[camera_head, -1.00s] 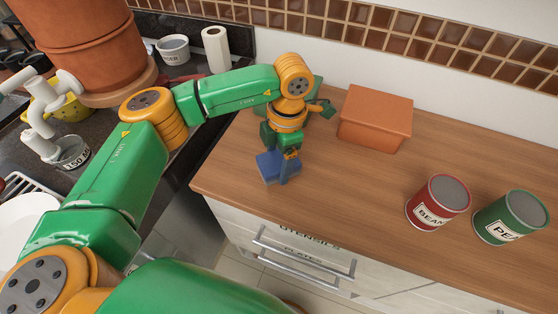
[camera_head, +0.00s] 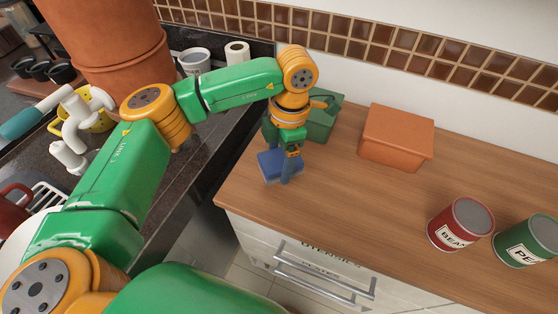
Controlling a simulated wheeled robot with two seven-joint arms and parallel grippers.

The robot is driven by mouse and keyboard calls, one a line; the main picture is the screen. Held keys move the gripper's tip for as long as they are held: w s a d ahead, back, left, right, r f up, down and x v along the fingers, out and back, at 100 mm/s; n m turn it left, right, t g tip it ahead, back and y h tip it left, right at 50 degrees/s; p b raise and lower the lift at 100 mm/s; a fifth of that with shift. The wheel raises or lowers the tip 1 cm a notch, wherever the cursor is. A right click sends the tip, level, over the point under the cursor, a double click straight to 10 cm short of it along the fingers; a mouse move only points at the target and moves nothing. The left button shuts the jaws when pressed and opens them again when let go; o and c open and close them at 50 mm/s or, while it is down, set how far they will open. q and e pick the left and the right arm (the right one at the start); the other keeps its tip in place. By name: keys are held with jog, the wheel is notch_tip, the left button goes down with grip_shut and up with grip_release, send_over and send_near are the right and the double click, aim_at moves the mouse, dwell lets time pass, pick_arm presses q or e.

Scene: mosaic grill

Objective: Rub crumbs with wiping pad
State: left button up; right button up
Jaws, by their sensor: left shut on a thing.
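My left gripper (camera_head: 291,160) points down over the left end of the wooden counter (camera_head: 340,200). It is shut on the wiping pad (camera_head: 270,167), a blue block with a paler underside. The pad is low at the counter surface; I cannot tell whether it touches the wood. I cannot make out any crumbs; the pad and gripper may hide some. My right gripper is not in view.
A green container (camera_head: 322,121) stands right behind my left gripper. An orange lidded box (camera_head: 397,137) sits at the back. A red can (camera_head: 461,224) and a green can (camera_head: 527,240) stand at right. The counter's middle is clear. Its front edge is close to the pad.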

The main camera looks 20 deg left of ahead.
pick_arm(q)
notch_tip(320, 180, up, 3)
jog(key=shift+a+f+p, duration=0.15)
jog(key=shift+p, duration=0.65)
jog(key=shift+r+p, duration=0.35)
jog(key=shift+r, duration=0.2)
